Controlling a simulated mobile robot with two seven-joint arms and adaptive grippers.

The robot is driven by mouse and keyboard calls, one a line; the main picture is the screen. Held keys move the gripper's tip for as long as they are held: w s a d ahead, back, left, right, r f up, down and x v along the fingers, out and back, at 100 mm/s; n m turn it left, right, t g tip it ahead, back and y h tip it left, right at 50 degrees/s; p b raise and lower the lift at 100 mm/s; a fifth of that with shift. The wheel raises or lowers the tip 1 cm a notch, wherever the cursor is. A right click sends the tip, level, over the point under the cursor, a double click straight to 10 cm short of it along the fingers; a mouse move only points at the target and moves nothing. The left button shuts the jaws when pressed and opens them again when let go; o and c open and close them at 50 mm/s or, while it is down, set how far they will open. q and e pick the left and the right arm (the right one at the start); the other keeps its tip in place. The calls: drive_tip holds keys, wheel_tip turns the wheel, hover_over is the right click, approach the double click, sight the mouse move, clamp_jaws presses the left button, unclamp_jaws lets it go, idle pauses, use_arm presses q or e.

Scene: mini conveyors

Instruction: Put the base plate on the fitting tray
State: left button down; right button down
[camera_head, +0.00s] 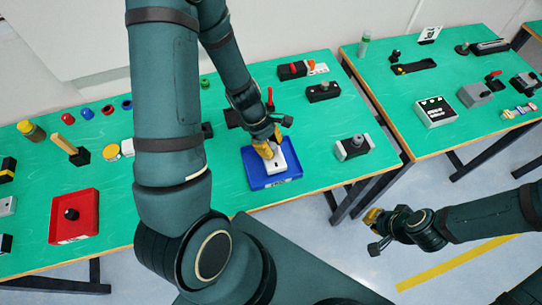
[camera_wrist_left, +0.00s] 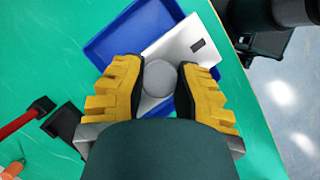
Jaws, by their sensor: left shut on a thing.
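The base plate (camera_head: 282,163) is a pale, flat plate with a dark slot. It is over or in the blue fitting tray (camera_head: 258,180) on the near table. In the left wrist view the plate (camera_wrist_left: 185,45) has a round grey knob (camera_wrist_left: 158,77) and lies at an angle across the tray (camera_wrist_left: 112,32). My left gripper (camera_head: 267,147) is shut on the base plate by this knob, with a yellow finger on each side (camera_wrist_left: 158,85). I cannot tell whether the plate touches the tray floor. My right gripper (camera_head: 374,228) is off the table's right side; its fingers are too small to judge.
A red tray (camera_head: 92,204) with a black part stands at the left. A grey and black block (camera_head: 353,147) is right of the blue tray. A red-handled tool (camera_head: 270,98) and black parts lie behind. A second table (camera_head: 440,85) stands at the right.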

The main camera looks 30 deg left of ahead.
use_arm(q)
wheel_tip(320, 180, down, 6)
drive_tip(key=shift+r+b, duration=0.1)
drive_tip(key=shift+b, duration=0.55)
drive_tip(key=shift+w+f, duration=0.1)
drive_tip(key=shift+f, duration=0.3)
drive_tip(key=c, duration=0.8)
unclamp_jaws()
drive_tip(key=shift+f, duration=0.1)
drive_tip(key=shift+c, duration=0.2)
